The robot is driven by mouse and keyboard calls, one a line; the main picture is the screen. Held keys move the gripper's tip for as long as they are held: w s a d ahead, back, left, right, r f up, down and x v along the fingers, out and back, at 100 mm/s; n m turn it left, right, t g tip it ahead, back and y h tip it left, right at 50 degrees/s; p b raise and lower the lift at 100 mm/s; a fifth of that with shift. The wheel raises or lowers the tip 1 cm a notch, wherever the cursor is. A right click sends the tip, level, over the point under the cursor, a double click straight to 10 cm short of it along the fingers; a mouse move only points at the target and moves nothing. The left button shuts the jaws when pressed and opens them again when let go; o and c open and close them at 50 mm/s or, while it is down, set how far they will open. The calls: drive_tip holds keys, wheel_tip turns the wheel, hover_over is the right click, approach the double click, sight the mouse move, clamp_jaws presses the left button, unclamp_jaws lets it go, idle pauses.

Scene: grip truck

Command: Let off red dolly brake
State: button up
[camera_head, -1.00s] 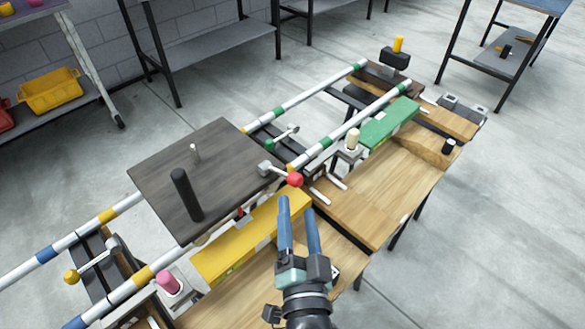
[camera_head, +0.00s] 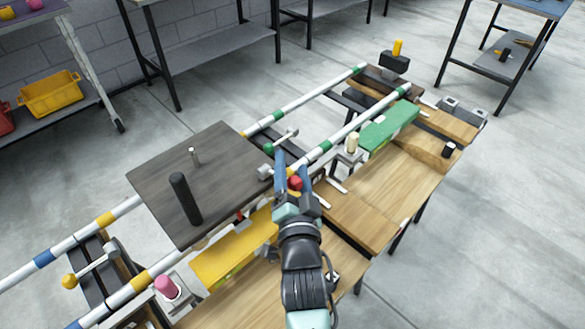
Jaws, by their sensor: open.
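The red ball knob (camera_head: 295,183) of the brake lever sits at the right edge of the dark dolly platform. The lever's grey pivot end (camera_head: 265,171) shows just left of my gripper; the rod between is mostly hidden. My gripper (camera_head: 292,162) is open, with its blue fingers on either side of the red knob in the picture. I cannot tell whether the fingers touch it. The dark platform (camera_head: 225,155) rests on the striped rails and carries a black post (camera_head: 185,198) and a small pale peg (camera_head: 194,157).
A green lever knob (camera_head: 268,148) and a yellow one (camera_head: 69,281) stand along the rails. A green block (camera_head: 390,124) and wooden bench (camera_head: 375,190) lie to the right.

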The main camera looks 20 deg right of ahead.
clamp_jaws()
idle(1.4)
